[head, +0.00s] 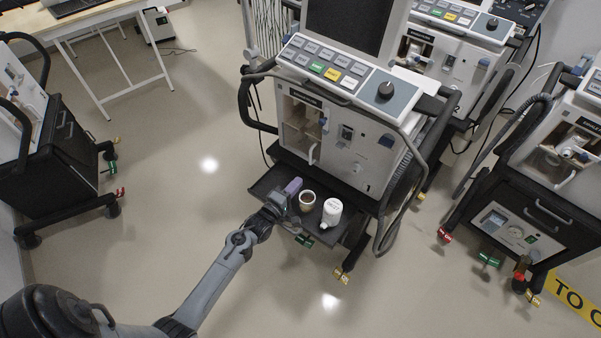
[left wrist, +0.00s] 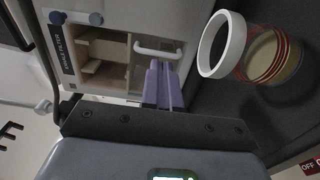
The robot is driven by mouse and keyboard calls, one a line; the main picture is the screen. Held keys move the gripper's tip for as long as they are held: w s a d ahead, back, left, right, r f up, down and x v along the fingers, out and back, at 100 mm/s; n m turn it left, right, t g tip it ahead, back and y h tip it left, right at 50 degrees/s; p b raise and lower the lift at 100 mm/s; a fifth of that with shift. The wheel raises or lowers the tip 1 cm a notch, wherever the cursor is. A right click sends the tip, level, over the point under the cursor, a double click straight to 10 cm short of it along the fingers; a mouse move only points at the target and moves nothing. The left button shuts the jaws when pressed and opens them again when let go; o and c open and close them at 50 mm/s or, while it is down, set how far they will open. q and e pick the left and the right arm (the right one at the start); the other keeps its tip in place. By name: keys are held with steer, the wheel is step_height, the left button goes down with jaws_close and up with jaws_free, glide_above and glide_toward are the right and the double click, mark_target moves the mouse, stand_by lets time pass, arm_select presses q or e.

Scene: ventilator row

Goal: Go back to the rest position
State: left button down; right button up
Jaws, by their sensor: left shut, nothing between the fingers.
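My left gripper (head: 291,187) reaches in from the lower left over the black pull-out tray (head: 268,180) of the middle ventilator (head: 345,135). Its purple fingers, also in the left wrist view (left wrist: 161,84), are shut together with nothing between them. They point toward the ventilator's front, near a white bar handle (left wrist: 158,48) beside an open-fronted compartment (left wrist: 103,52). A small round container with a dark inside (head: 307,198) stands on the tray just right of the fingers. My right gripper is in neither view.
More ventilator carts stand at the left (head: 55,150) and right (head: 535,190). A table (head: 95,30) is at the back left. The floor (head: 165,200) between left cart and middle ventilator is clear.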

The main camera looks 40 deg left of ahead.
arm_select(q)
steer(key=s+d+f, duration=0.2)
steer(key=s+f, duration=0.1)
steer(key=s, duration=0.5)
steer(key=s+d+r+m+g+h, duration=0.2)
steer(key=s+d+r+m+g, duration=0.1)
steer(key=s+d+m+g, duration=0.25)
steer(key=s+d+r+m+g+h, duration=0.1)
steer(key=s+d+r+m+g, duration=0.1)
steer(key=s+d+m, duration=0.35)
steer(key=s+d+r+m+g+y, duration=0.1)
steer(key=s+d+m+g, duration=0.1)
steer(key=s+m+g, duration=0.25)
steer(key=s+d+r+m+g, duration=0.2)
steer(key=s+m+g, duration=0.1)
steer(key=s+m, duration=0.3)
step_height(320, 180, up, 22)
steer(key=p, duration=2.2)
steer(key=shift+a+f+t, duration=0.15)
steer(key=shift+t, duration=0.15)
